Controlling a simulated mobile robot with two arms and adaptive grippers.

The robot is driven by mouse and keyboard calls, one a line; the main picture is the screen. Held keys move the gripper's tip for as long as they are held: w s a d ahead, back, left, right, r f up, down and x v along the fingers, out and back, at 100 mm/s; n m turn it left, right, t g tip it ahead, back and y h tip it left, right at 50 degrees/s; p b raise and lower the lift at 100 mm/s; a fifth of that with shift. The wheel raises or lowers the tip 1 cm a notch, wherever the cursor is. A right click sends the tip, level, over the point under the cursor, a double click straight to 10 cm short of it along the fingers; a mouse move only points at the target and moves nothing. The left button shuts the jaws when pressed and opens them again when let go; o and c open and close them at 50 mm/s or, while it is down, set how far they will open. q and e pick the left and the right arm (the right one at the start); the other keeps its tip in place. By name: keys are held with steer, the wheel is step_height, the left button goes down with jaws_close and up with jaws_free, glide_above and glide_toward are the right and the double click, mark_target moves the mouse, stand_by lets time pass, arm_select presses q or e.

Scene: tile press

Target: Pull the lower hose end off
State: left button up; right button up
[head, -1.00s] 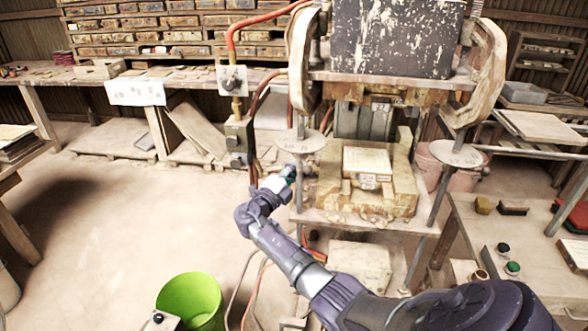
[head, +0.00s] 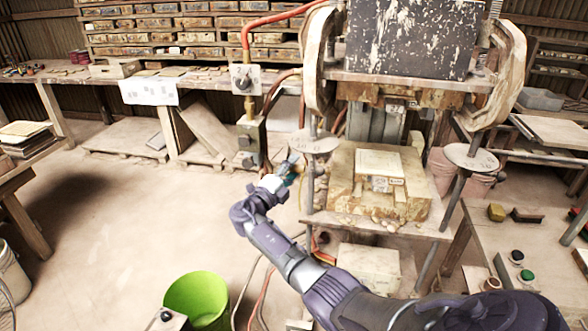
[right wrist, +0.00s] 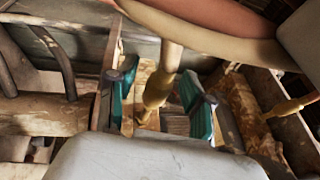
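My right gripper (head: 290,168) is beside the press's left front post, at about the height of its lower table. In the right wrist view its two teal-padded fingers (right wrist: 163,97) stand apart. A tan, brass-like fitting (right wrist: 158,88) lies between them, with gaps beside it. A thick pinkish-orange hose (right wrist: 215,25) crosses above, close to the camera. In the head view a reddish lower hose (head: 275,85) curves down behind the valve box (head: 250,140). Its lower end is hidden or too small to make out. My left gripper is not in view.
The press's lower table (head: 400,227) carries a stained mould block (head: 345,195) right of my gripper. A green bucket (head: 197,297) stands on the floor at front left. A side table (head: 510,240) is at right.

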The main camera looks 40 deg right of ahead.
steer(key=shift+s, duration=0.1)
steer(key=shift+s+a+f, duration=0.1)
steer(key=shift+a, duration=0.1)
steer(key=v, duration=1.1)
steer(key=shift+a, duration=0.25)
steer(key=shift+f, duration=0.15)
